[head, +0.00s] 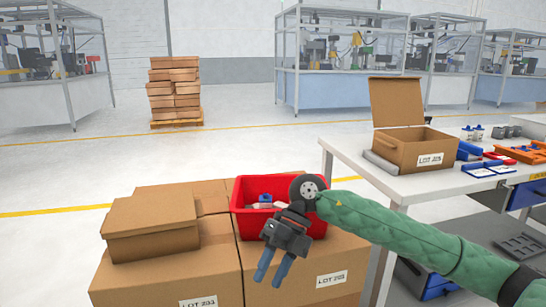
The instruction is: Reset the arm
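My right arm, in a green quilted sleeve, comes in from the right in the head view and reaches across to the red bin. My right gripper (268,282) hangs pointing down and to the left, in front of the bin and over the front of the cartons. Its two blue fingers are apart with nothing visible between them. My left arm and gripper are not in view.
The red bin (240,222), holding a few small items, stands on closed cartons (205,268). A smaller carton (150,227) sits to its left. At right, a white table (348,158) bears an open box (414,152) and tools. Stacked boxes (174,90) stand behind on open floor.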

